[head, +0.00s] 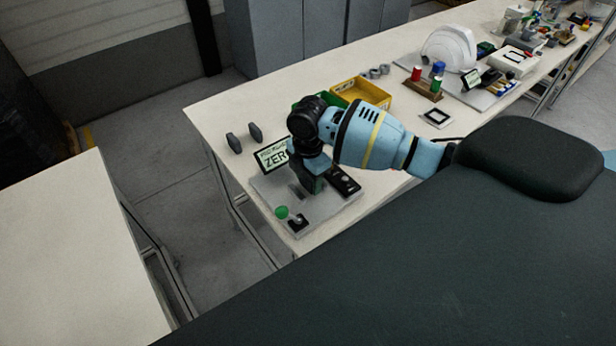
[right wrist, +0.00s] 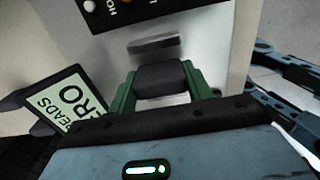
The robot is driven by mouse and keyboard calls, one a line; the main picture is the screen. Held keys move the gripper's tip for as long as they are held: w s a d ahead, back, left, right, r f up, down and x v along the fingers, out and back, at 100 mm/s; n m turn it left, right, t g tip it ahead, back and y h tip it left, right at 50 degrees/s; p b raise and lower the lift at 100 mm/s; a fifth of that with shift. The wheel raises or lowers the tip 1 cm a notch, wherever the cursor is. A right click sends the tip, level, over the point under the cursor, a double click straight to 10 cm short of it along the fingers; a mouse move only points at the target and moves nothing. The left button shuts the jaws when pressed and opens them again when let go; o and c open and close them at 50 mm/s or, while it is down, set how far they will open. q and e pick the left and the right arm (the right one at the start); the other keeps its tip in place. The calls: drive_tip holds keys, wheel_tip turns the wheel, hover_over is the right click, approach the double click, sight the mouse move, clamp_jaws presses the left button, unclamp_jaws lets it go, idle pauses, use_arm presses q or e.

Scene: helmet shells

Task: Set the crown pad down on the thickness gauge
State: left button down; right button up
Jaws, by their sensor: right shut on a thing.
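The thickness gauge (head: 327,207) is a grey metal plate on the near end of the bench, with a tilted display (head: 273,156) whose visible text includes "ZERO". It also fills the upper part of the right wrist view (right wrist: 205,45). My right gripper (head: 314,184) is over the plate, its green fingers shut on the dark grey crown pad (right wrist: 161,79). A flat grey bar (right wrist: 153,45) on the plate lies just beyond the pad in the right wrist view. I cannot tell whether the pad touches the gauge. In the head view the gripper largely hides the pad. My left gripper is not in view.
A black control strip (head: 344,182) and a green knob (head: 282,212) sit on the plate. Two dark upright pieces (head: 255,131) stand behind the display. A yellow bin (head: 362,93) and a white helmet shell (head: 449,49) are farther along the bench.

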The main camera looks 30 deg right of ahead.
drive_tip(key=shift+f, duration=0.5)
drive_tip(key=o, duration=1)
drive_tip(key=shift+r, duration=0.15)
wheel_tip(320, 180, up, 6)
drive_tip(key=shift+r, duration=0.8)
